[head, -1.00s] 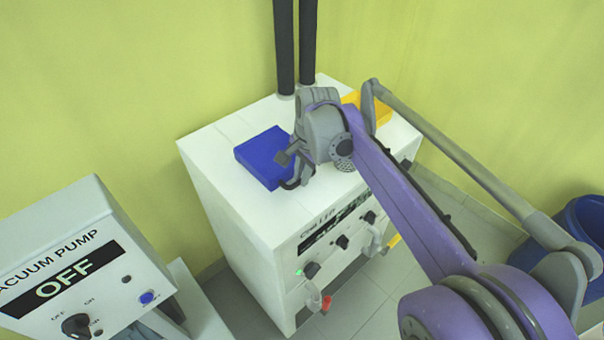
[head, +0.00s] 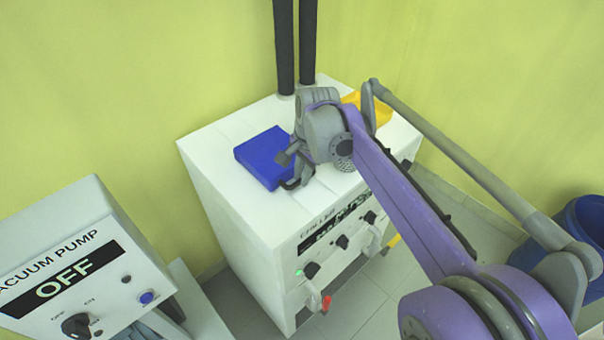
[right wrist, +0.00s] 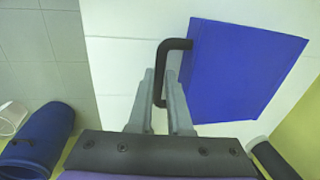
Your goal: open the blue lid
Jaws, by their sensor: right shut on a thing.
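The blue lid (head: 264,157) lies flat on the white top of the chiller box, left of my right gripper (head: 291,172) in the head view. In the right wrist view the lid (right wrist: 240,70) has a black bar handle (right wrist: 174,45) on its near edge. My right gripper (right wrist: 159,88) has its two grey fingers on either side of the handle and is shut on it. The lid looks closed. In the head view my wrist and arm cover part of the handle. My left gripper is not in view.
The chiller (head: 240,235) has knobs and a display on its front. Two black pipes (head: 284,50) rise behind the lid. A yellow lid (head: 372,107) is partly behind my arm. A vacuum pump box (head: 60,255) reading OFF stands at left. A blue drum (head: 588,222) stands at right.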

